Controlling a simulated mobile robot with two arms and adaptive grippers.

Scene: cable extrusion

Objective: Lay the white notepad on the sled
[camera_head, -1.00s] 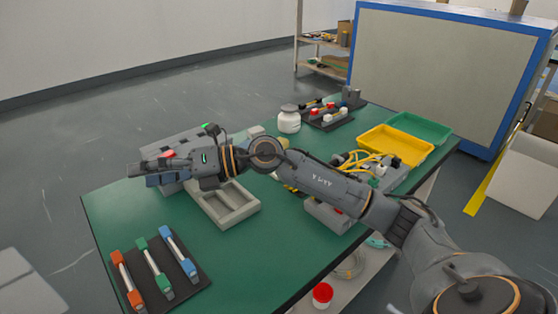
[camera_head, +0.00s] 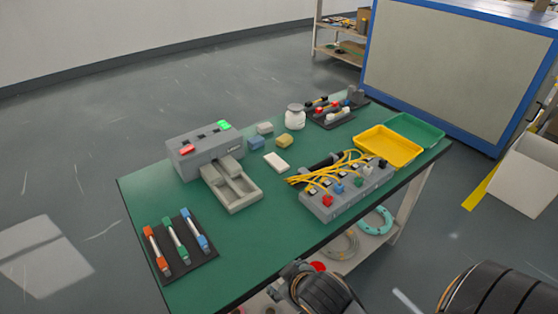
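The white notepad (camera_head: 277,162) is a small flat white block. It lies on the green table, right of the grey machine and apart from it. What looks like the sled is a light grey frame (camera_head: 243,204) with recesses, extending forward from the machine. Nothing white lies on it. Neither of my grippers is in view. Only dark rounded parts of my arms show at the bottom and bottom right edges.
The grey machine (camera_head: 189,162) has red and green buttons. A dark rack (camera_head: 187,252) with coloured-ended rods lies front left. Open green table surrounds the notepad.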

